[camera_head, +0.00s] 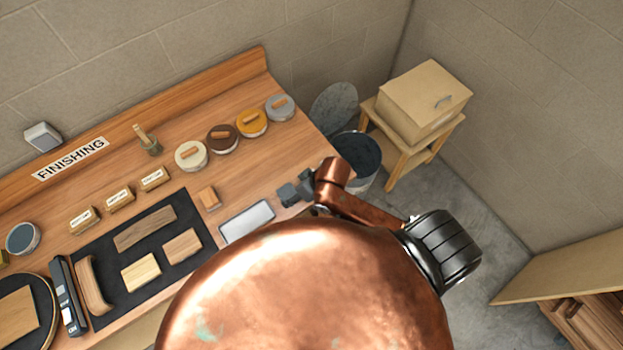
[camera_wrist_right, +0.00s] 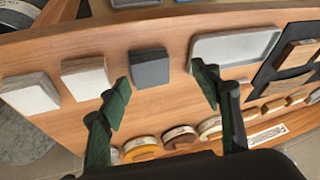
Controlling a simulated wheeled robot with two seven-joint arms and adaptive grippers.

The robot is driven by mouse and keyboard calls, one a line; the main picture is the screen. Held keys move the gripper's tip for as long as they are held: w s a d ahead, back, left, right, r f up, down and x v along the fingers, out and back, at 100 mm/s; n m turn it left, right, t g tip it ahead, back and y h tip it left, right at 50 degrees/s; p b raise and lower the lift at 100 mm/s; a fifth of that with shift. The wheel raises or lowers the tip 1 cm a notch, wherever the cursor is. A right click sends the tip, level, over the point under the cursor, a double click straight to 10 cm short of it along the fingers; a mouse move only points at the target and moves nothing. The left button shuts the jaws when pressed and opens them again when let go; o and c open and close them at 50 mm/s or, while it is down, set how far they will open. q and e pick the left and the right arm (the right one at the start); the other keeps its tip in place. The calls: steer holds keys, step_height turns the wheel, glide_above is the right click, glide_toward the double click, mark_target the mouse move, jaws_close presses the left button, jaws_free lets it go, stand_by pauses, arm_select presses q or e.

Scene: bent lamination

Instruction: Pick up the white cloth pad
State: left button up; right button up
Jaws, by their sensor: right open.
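In the right wrist view a pale, whitish pad (camera_wrist_right: 31,93) lies flat on the wooden bench, at the far left of a row of three blocks. A cream-white block (camera_wrist_right: 86,77) lies to its right; I cannot tell for sure which of the two is cloth. A dark grey block (camera_wrist_right: 149,66) is third in the row. My right gripper (camera_wrist_right: 160,78) is open and empty, its dark green fingers spread near the dark grey block, to the right of the pale pad. In the head view my right gripper (camera_head: 297,189) and copper arm hide that bench part. My left gripper is not in view.
A grey tray (camera_head: 247,221) lies beside my right gripper. A black mat (camera_head: 146,268) with wooden pieces is left of it. Several round tins, including a yellow-lidded tin (camera_head: 251,123), line the bench's back. A bin (camera_head: 358,158) stands beyond the bench's right end.

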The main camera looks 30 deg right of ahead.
steer(key=w+g, duration=0.1)
steer(key=w, duration=0.1)
steer(key=w+g, duration=0.1)
steer(key=shift+a+f+g+h, duration=0.25)
steer(key=shift+a+g+h, duration=0.05)
steer(key=shift+h, duration=0.1)
steer(key=d+m+h, duration=0.1)
steer(key=d, duration=0.2)
steer(key=w+d+r+m+g, duration=0.1)
steer(key=d, duration=0.2)
steer(key=w+d+m+h, duration=0.1)
steer(key=d, duration=0.3)
steer(key=shift+w+r+g+h, duration=0.1)
steer(key=shift+r+g+h, duration=0.05)
steer(key=shift+g+h, duration=0.15)
steer(key=shift+d+f, duration=0.1)
steer(key=shift+f, duration=0.1)
steer(key=f+p, duration=0.1)
steer(key=f, duration=0.6)
steer(key=shift+w+f, duration=0.15)
steer(key=shift+w, duration=0.05)
steer(key=shift+a, duration=0.2)
steer(key=shift+c, duration=0.4)
steer(key=c, duration=0.7)
